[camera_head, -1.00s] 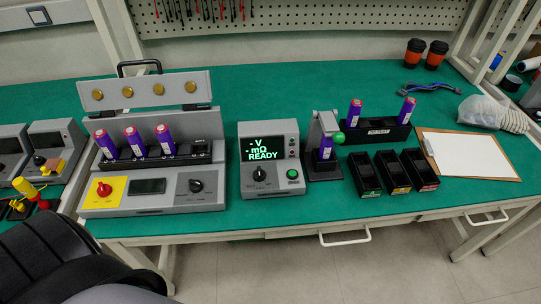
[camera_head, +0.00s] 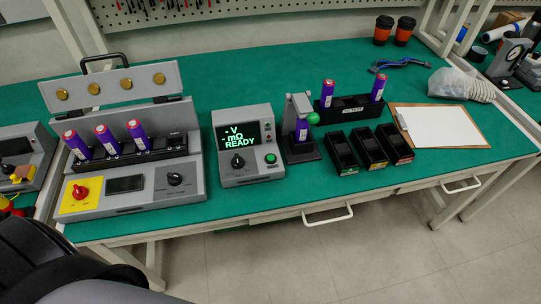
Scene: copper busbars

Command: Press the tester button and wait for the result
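The tester (camera_head: 248,145) is a grey box on the green bench. Its screen (camera_head: 244,134) reads "- V, - mΩ, READY" in green. A green button (camera_head: 270,158) sits at its lower right front, beside a dark knob (camera_head: 237,160). Right of it a test stand (camera_head: 301,128) with a green ball handle (camera_head: 313,118) holds one purple cell (camera_head: 302,131) upright. A dark part of my own body fills the lower left corner. Neither gripper is in view.
A grey charger-like unit (camera_head: 125,185) with several purple cells stands left. A black rack (camera_head: 346,112) holds two cells, with three black bins (camera_head: 373,151) in front. A clipboard (camera_head: 440,127), cups (camera_head: 383,30) and a bagged roll (camera_head: 458,86) lie right.

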